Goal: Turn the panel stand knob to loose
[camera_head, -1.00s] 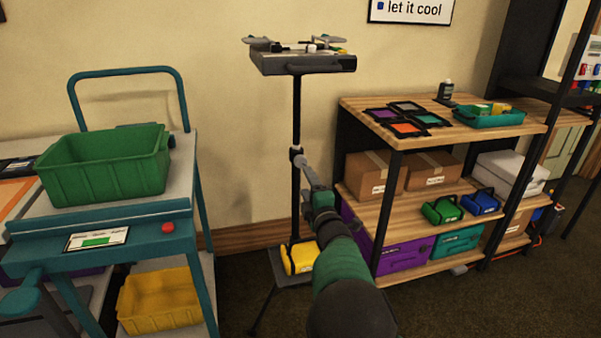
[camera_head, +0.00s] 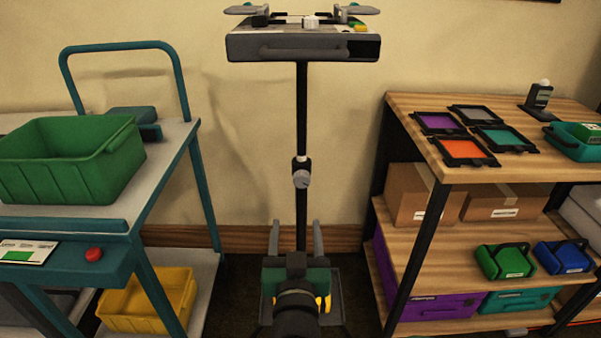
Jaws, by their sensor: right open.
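The panel stand (camera_head: 302,112) is a black upright pole with a grey panel box (camera_head: 303,47) on top. My right gripper (camera_head: 296,238) points away from me in the lower middle of the picture. Its two grey fingers are wide apart and empty, one on each side of the pole in the picture, below the knob and apart from it. The stand's foot is partly hidden behind my right gripper and arm. My left gripper is not in view.
A teal cart (camera_head: 62,226) with a green bin (camera_head: 70,160) and a yellow bin (camera_head: 148,303) stands at the left. A wooden shelf unit (camera_head: 440,183) with boxes and coloured frames stands at the right. Space beside the pole at knob height is clear.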

